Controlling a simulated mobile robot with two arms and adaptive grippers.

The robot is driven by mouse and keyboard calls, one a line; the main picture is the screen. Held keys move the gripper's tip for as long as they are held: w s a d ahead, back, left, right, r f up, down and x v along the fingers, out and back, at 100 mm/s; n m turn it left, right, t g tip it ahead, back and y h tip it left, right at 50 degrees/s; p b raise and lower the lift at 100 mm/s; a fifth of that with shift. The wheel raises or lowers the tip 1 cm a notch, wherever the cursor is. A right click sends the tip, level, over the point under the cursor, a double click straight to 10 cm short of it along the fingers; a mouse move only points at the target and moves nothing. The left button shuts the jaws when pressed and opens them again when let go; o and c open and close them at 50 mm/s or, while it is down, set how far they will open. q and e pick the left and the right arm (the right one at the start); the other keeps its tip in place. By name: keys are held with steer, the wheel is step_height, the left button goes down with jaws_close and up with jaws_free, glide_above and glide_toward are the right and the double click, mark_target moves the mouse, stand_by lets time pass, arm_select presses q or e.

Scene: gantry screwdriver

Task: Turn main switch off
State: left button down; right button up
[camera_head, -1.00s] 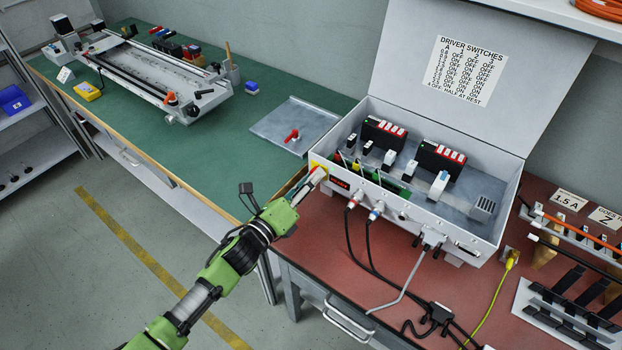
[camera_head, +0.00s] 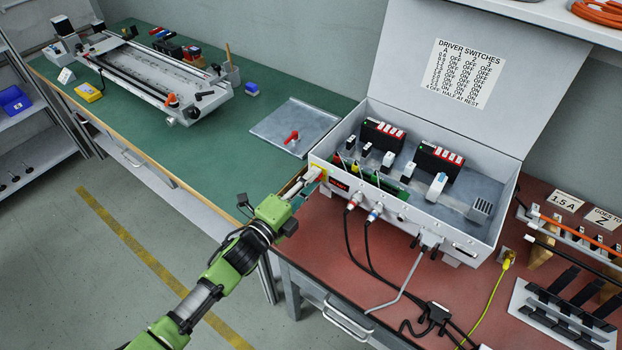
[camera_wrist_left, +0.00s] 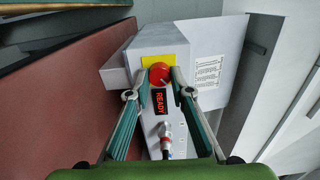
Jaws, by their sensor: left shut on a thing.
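The main switch is a round red knob (camera_wrist_left: 160,73) on a yellow plate (camera_wrist_left: 152,61) at the end of the control box's front face. My left gripper (camera_head: 312,176) is at the switch. In the left wrist view its two fingertips (camera_wrist_left: 159,80) are closed on the knob's sides. Beside the knob, a small display (camera_wrist_left: 159,101) reads READY in red letters. My right gripper is in neither view.
The grey control box (camera_head: 460,232) stands open on the red bench, its lid up with a switch table. Cables (camera_head: 367,240) hang from its front. A metal plate with a red-handled part (camera_head: 291,136) lies on the green bench. Free floor lies left of my arm.

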arm_select(q)
steer(key=n+p, duration=0.2)
steer(key=n, duration=0.8)
steer(key=shift+n, duration=0.3)
stand_by(0.4)
steer(key=c, duration=1.8)
jaws_free()
steer(key=shift+a, duration=0.1)
steer(key=v, duration=1.2)
